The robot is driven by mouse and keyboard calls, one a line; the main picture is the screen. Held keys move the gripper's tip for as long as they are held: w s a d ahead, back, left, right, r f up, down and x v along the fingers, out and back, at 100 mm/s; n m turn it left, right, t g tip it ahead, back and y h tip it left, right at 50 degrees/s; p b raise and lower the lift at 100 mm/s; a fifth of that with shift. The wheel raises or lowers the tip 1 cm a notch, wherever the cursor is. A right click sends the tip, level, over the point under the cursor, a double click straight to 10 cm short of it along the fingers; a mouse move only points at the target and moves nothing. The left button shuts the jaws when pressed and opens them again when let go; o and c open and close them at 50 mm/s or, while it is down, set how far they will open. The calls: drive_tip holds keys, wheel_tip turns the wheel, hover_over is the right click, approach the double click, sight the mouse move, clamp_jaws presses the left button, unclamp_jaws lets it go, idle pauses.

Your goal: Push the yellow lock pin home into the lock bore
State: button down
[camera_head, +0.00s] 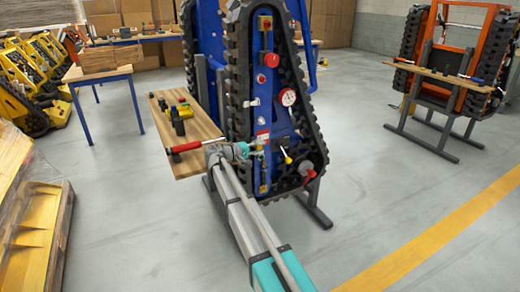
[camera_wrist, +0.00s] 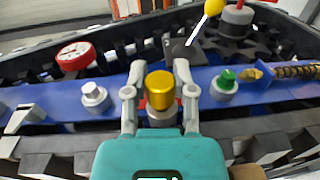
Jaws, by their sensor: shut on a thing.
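The yellow lock pin (camera_wrist: 160,88) shows as a gold, round-headed knob in the middle of the wrist view. My gripper (camera_wrist: 160,73) has one grey finger on each side of it and is shut on it. A bit of red shows beside the pin below its head. The pin's lower part and the lock bore are hidden, so I cannot tell how deep it sits. The pin is over the blue side plate (camera_wrist: 55,110) of the tracked carrier. In the head view my gripper (camera_head: 258,150) is at the lower part of that plate (camera_head: 258,105), and the pin cannot be made out.
Near the pin are a silver bolt (camera_wrist: 94,96), a green knob (camera_wrist: 225,79), a red gauge (camera_wrist: 75,56) and a yellow-tipped lever (camera_wrist: 213,7). Black track (camera_head: 310,130) surrounds the plate. A wooden shelf (camera_head: 200,125) with a red-handled tool (camera_head: 188,146) stands left of my gripper.

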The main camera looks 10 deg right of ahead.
drive_tip(key=shift+w+a, duration=0.2)
drive_tip(key=shift+w, duration=0.35)
drive_tip(key=shift+c, duration=1.8)
unclamp_jaws()
